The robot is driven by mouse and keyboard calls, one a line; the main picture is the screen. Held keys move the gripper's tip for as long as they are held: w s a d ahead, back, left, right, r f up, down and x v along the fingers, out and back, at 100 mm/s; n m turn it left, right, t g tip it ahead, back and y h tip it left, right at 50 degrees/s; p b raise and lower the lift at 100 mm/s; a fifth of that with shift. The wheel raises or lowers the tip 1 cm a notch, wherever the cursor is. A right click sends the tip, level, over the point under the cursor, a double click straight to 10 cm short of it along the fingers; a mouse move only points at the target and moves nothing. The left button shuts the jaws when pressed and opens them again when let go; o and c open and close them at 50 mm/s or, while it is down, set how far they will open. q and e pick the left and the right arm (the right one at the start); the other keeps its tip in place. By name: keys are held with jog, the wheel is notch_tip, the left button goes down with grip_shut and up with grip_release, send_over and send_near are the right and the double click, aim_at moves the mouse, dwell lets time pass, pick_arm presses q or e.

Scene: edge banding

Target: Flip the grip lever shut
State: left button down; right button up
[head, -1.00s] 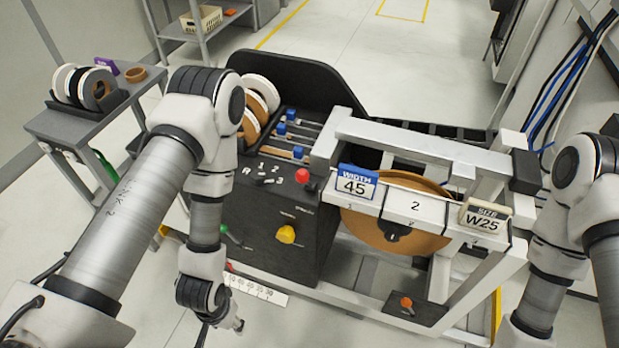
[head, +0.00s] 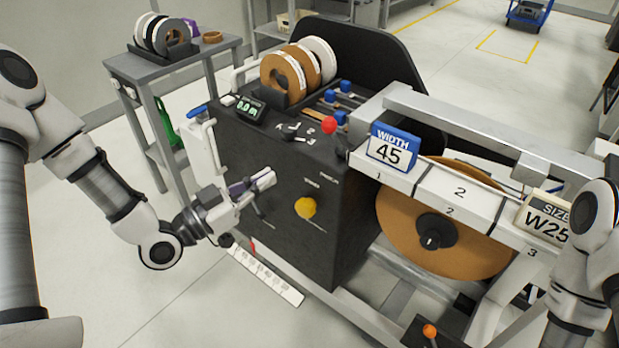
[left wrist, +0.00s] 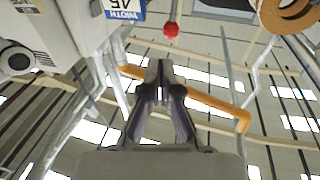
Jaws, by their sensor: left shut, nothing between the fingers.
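My left gripper (head: 268,178) is in front of the machine's dark front panel (head: 305,240), left of the yellow knob (head: 306,208). Its fingers are shut and empty; they also show in the left wrist view (left wrist: 160,75). I cannot read a label that marks the grip lever. A red ball knob (head: 328,126) stands at the panel's top right edge, above and right of the gripper; it also shows in the left wrist view (left wrist: 170,30). The green-ended lever low on the panel is hidden around my left gripper. My right gripper is out of view.
The WIDTH 45 sign (head: 389,151) and SIZE W25 sign (head: 545,218) stand on the white rail. A brown disc (head: 445,255) is below it. Edge-band rolls (head: 285,75) stand on the machine top. A side table (head: 215,45) is behind left. An orange-tipped lever (head: 430,331) is low at front.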

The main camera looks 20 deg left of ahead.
aim_at(323, 129)
pick_arm(q)
jog(key=w+d+r, duration=0.1)
jog(key=w+d, duration=0.2)
jog(key=w, duration=0.3)
jog(key=w+d+r+t+b, duration=0.1)
jog(key=w+d, duration=0.1)
jog(key=w, duration=0.4)
jog(key=shift+w+d+r, duration=0.3)
jog(key=shift+d+r, duration=0.05)
jog(key=shift+d, duration=0.05)
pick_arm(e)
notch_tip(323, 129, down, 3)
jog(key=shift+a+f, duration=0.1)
